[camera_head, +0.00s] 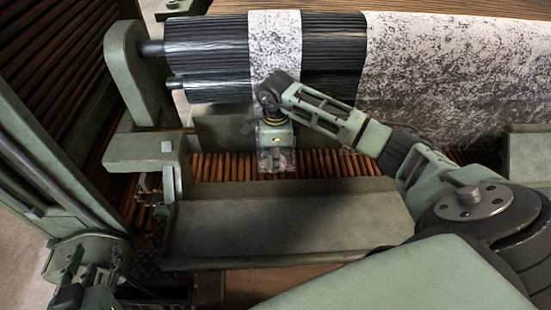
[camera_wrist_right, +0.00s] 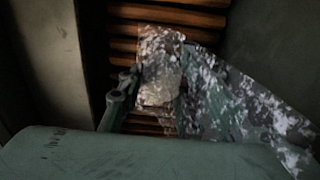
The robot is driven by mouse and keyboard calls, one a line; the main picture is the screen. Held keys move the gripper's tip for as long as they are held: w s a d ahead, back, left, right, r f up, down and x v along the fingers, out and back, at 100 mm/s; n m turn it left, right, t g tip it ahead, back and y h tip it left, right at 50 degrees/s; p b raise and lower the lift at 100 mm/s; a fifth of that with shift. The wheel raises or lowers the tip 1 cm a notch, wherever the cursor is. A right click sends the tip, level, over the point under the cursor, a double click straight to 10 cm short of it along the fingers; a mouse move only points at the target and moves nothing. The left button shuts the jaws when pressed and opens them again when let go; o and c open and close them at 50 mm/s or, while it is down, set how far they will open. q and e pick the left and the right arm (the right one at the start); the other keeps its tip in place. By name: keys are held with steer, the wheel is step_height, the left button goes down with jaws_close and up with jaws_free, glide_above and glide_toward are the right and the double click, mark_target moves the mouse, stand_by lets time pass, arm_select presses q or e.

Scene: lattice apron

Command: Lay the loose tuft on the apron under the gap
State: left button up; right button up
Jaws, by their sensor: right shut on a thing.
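The loose tuft (camera_head: 275,161) is a small speckled white-grey piece. My right gripper (camera_head: 276,143), reaching in from the right, is shut on it above the brown slats of the lattice apron (camera_head: 325,163). In the right wrist view the tuft (camera_wrist_right: 160,65) shows between the fingers, with slats (camera_wrist_right: 180,17) behind it. I cannot tell whether the tuft touches the slats. The gap (camera_head: 335,55) is a bare dark band on the roller, between a narrow speckled strip (camera_head: 275,42) and a wide speckled sheet (camera_head: 455,65). My left gripper (camera_head: 94,272) is at the lower left, empty, its fingers apart.
A flat green-grey ledge (camera_head: 285,225) lies in front of the apron. A green roller bracket (camera_head: 133,75) and block (camera_head: 147,147) stand at the left.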

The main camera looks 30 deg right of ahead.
arm_select(q)
steer(key=shift+w+r, duration=0.2)
steer(key=shift+r, duration=0.05)
arm_select(e)
steer(key=shift+f, duration=0.1)
steer(key=o, duration=0.9)
arm_select(q)
steer(key=shift+d, duration=0.1)
arm_select(e)
step_height(320, 180, up, 7)
steer(key=shift+r+p, duration=0.1)
steer(key=shift+p, duration=0.85)
arm_select(q)
steer(key=s+a+f+g+y, duration=0.1)
steer(key=s+a+f+g, duration=0.2)
steer(key=s+f+g, duration=0.2)
steer(key=shift+s+f+y, duration=0.3)
steer(key=shift+s+f, duration=0.95)
arm_select(e)
steer(key=shift+r, duration=0.3)
